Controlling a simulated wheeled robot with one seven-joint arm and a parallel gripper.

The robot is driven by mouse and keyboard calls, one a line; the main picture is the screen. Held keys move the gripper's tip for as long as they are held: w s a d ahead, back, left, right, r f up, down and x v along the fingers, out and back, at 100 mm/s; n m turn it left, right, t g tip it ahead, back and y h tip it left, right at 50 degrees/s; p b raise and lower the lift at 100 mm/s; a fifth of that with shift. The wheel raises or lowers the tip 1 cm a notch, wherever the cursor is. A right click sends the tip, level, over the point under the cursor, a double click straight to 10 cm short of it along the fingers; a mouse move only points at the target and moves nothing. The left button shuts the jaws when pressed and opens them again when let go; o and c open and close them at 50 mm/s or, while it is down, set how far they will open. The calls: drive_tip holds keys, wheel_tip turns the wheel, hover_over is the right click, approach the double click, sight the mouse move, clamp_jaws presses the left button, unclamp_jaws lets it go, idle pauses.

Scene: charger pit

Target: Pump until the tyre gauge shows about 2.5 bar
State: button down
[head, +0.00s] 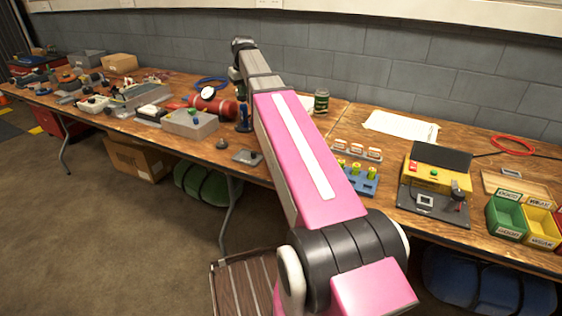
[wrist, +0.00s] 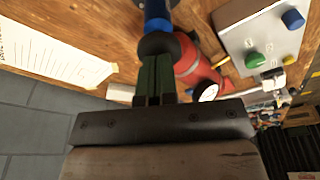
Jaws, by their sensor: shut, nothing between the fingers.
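The pump, with a blue body (wrist: 155,12) and a black top (wrist: 157,43), stands on the bench. The red tank (wrist: 190,62) lies beside the pump and also shows in the head view (head: 222,108). The white round gauge (wrist: 207,92) is at the tank; it also shows in the head view (head: 208,93). Its reading is too small to make out.
A grey box with a green button (head: 190,124) is left of the pump. A small dark plate (head: 247,157) lies at the bench's front edge. A dark jar (head: 321,101) and a white sheet (head: 401,126) are to the right. The grey block wall (head: 390,70) is behind.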

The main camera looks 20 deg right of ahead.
drive_tip(key=shift+f, duration=0.25)
drive_tip(key=shift+w+v, duration=0.15)
drive_tip(key=shift+v, duration=0.7)
drive_tip(key=shift+w+v, duration=0.2)
drive_tip(key=shift+v, duration=0.6)
drive_tip(key=shift+a+r, duration=0.1)
